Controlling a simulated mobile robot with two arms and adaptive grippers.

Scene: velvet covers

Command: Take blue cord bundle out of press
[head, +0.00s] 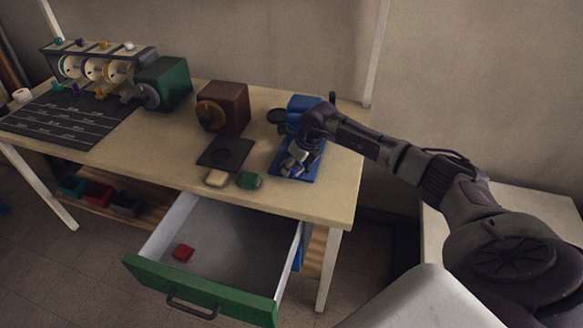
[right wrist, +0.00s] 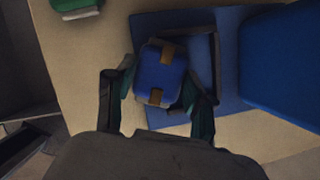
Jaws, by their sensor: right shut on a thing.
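The blue cord bundle (right wrist: 161,76), with brown bands, is between the fingers of my right gripper (right wrist: 160,84) in the right wrist view. The gripper is shut on it. In the head view my right gripper (head: 296,163) is low over the front of the blue press (head: 304,102) at the table's right end. The press's flat blue base plate (right wrist: 228,112) shows under and beside the bundle, with a dark frame on it. I cannot tell whether the bundle touches the plate. My left gripper is not in view.
A green bundle (head: 249,181) and a cream bundle (head: 217,178) lie left of the blue press, before a brown press (head: 223,107). A green machine (head: 165,82) and spool rack stand further left. Below, an open green-fronted drawer (head: 200,296) holds a red bundle (head: 183,253).

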